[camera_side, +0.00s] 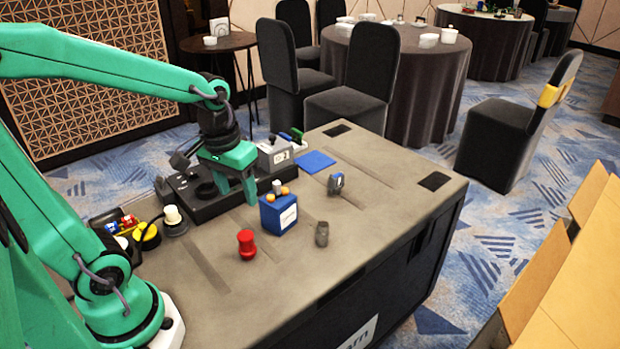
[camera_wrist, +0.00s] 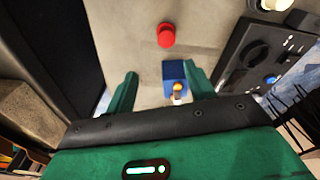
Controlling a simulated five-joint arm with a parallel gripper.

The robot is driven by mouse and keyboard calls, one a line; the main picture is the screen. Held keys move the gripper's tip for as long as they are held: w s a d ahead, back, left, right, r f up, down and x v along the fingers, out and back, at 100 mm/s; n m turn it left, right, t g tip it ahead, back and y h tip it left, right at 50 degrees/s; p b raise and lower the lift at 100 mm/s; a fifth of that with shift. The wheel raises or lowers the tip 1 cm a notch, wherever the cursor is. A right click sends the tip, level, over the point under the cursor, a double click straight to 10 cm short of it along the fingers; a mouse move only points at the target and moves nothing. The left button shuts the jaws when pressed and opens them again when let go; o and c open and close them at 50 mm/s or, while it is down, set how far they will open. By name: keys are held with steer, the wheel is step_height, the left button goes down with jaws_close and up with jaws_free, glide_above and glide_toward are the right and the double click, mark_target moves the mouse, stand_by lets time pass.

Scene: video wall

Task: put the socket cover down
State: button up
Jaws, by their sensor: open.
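My gripper (camera_side: 237,190) points down over the table, its two green fingers apart. In the wrist view my gripper (camera_wrist: 160,85) is open, with nothing held between the fingers. A blue box (camera_side: 279,216) with orange knobs and a white label stands just right of the fingers in the side view. It also shows near the right finger in the wrist view (camera_wrist: 174,70). I cannot tell for certain which thing is the socket cover. A flat blue square (camera_side: 315,162) lies toward the back of the table, and a small dark grey piece (camera_side: 322,234) stands nearer the front.
A red knob-like piece (camera_side: 246,244) stands on the grey table (camera_side: 360,235); it also shows in the wrist view (camera_wrist: 166,35). A blue-grey piece (camera_side: 336,184) stands farther back. A black panel (camera_side: 205,199) and a grey socket box (camera_side: 273,154) lie behind my gripper. The table's right part is clear.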

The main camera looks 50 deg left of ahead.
steer(key=s+d+r+m+t, duration=0.3)
steer(key=s+r+t, duration=0.1)
steer(key=r, duration=0.2)
steer(key=shift+s+d+r+m, duration=0.2)
steer(key=shift+s+d+m, duration=0.1)
steer(key=shift+m, duration=0.1)
stand_by(1.1)
